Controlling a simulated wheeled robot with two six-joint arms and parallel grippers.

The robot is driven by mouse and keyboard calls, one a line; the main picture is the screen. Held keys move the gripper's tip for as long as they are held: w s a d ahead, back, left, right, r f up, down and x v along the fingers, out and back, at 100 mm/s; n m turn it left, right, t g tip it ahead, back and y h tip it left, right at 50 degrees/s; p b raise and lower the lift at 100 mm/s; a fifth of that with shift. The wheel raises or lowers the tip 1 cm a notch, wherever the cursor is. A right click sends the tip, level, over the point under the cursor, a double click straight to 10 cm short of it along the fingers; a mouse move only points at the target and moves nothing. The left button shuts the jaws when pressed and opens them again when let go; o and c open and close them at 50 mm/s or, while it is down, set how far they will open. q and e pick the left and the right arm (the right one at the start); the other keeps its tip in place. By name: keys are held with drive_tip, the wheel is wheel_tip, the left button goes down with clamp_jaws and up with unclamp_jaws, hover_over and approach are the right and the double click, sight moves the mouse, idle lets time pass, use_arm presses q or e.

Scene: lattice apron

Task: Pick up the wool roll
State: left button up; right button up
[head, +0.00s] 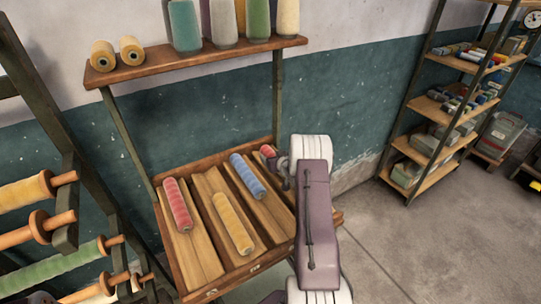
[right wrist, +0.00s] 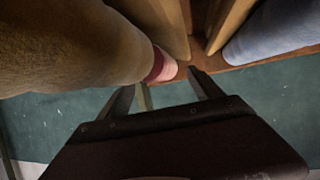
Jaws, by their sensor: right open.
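Several wool rolls lie in the slots of a slanted wooden tray (head: 203,251) in the head view: a pink-red roll (head: 177,204), a yellow roll (head: 232,223) and a blue roll (head: 247,176). Another red roll (head: 267,151) shows only its end beside my right arm. I cannot tell which roll is meant. My right gripper (head: 284,173) is at the tray's right side, partly hidden by its arm. In the right wrist view, my right gripper (right wrist: 163,84) is open with nothing between its fingers. A large brownish-yellow roll (right wrist: 70,45), a pink-red end (right wrist: 164,65) and a blue roll (right wrist: 275,30) show there.
A shelf (head: 190,60) with thread cones stands above the tray against the wall. A rack of thread spools (head: 60,255) stands close at the left. A shelving unit (head: 440,108) stands at the right, with bare floor (head: 430,245) in front.

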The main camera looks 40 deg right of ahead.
sight(271, 152)
drive_tip(key=x, duration=0.3)
drive_tip(key=shift+w+d+f, duration=0.1)
drive_tip(key=shift+w+f, duration=0.05)
drive_tip(key=shift+f, duration=0.05)
drive_tip(key=shift+r, duration=0.15)
drive_tip(key=c, duration=1.5)
drive_tip(key=shift+r, duration=0.5)
wheel_tip(271, 152, up, 3)
drive_tip(key=shift+f+b, duration=0.1)
drive_tip(key=shift+b, duration=0.25)
drive_tip(key=s+d+r, duration=0.1)
drive_tip(key=s+r, duration=0.1)
drive_tip(key=s, duration=0.1)
drive_tip(key=s+d+r, duration=0.1)
drive_tip(key=s+r, duration=0.1)
drive_tip(key=s, duration=0.2)
drive_tip(key=s+d+r, duration=0.1)
drive_tip(key=s+r, duration=0.2)
drive_tip(key=s, duration=0.1)
drive_tip(key=shift+s+d+r, duration=0.1)
drive_tip(key=shift+s+d, duration=0.05)
drive_tip(key=shift+d, duration=0.1)
drive_tip(key=shift+c, duration=0.3)
